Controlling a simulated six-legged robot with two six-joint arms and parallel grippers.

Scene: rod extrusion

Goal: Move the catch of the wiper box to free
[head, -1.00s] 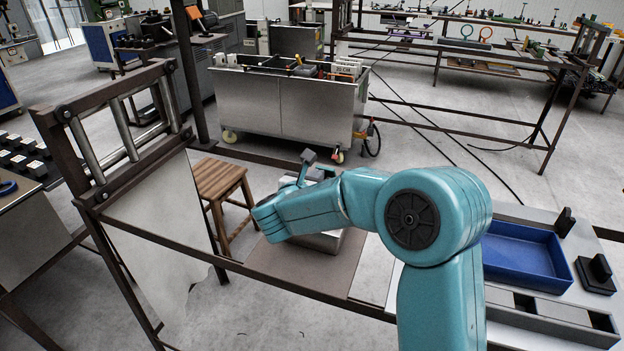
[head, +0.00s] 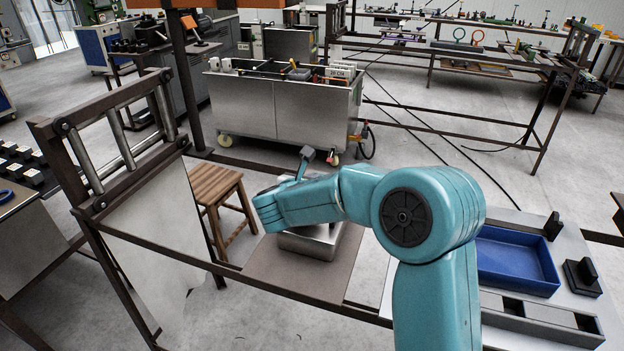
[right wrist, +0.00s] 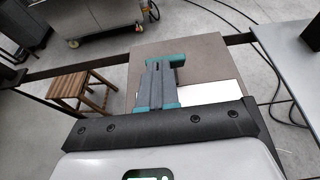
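The wiper box seems to be the low metal box (head: 308,243) on the brown board, partly behind my right forearm. Its pale top (right wrist: 207,92) shows to the right of the fingers in the right wrist view. I cannot make out its catch. My right gripper (right wrist: 163,85) has its grey finger pads close together in the right wrist view, reaching over the board beside the pale top. I see nothing clearly held between them, and contact with the box cannot be told. In the head view the forearm hides most of this gripper. My left gripper is not in view.
A wooden stool (head: 214,185) stands left of the board. A dark roller frame (head: 110,135) with a hanging pale sheet is further left. A blue tray (head: 515,258) and black blocks (head: 582,275) lie at right. A metal cart (head: 285,108) stands behind.

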